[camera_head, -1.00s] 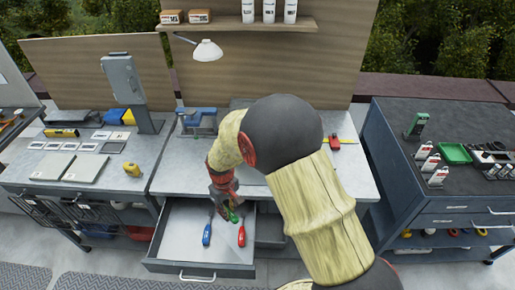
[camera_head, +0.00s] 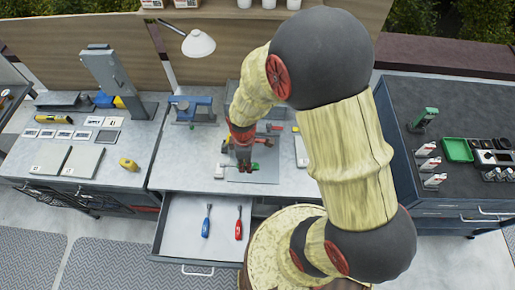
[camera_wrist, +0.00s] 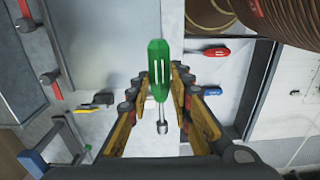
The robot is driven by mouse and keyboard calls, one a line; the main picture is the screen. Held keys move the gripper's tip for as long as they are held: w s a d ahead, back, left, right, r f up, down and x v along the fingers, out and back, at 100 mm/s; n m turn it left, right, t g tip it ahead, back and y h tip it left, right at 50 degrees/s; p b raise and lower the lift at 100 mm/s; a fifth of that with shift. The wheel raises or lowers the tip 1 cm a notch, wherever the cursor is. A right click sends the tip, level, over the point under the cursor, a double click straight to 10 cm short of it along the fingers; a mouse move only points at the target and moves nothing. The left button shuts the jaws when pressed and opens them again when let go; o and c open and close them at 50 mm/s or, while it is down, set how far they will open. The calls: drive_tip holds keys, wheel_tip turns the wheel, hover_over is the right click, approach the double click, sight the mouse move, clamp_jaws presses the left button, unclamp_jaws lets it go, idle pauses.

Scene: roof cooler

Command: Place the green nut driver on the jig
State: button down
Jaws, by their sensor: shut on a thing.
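My gripper (camera_wrist: 160,88) is shut on the green nut driver (camera_wrist: 158,62), seen in the wrist view with its handle between the fingers and its metal shank pointing down the picture. I cannot tell for sure whether this plate is the jig. It is not clear how high the driver is above the plate.
The open drawer (camera_head: 176,240) in front holds a blue driver (camera_head: 206,222) and a red driver (camera_head: 239,224). A blue vise-like tool (camera_head: 192,108) stands at the bench's back left, near a lamp (camera_head: 198,43). My arm hides the bench's right part.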

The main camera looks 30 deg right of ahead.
drive_tip(key=w+d+f, duration=0.4)
drive_tip(key=d, duration=0.2)
hover_over(260, 157)
drive_tip(key=f, duration=0.4)
drive_tip(key=shift+s+a+f, duration=0.2)
drive_tip(key=shift+f, duration=0.2)
drive_tip(key=shift+w+d+f, duration=0.1)
drive_tip(key=shift+d+f, duration=0.15)
drive_tip(key=shift+f, duration=1.6)
drive_tip(key=shift+f, duration=0.2)
drive_tip(key=c, duration=1.6)
unclamp_jaws()
drive_tip(key=shift+r, duration=0.1)
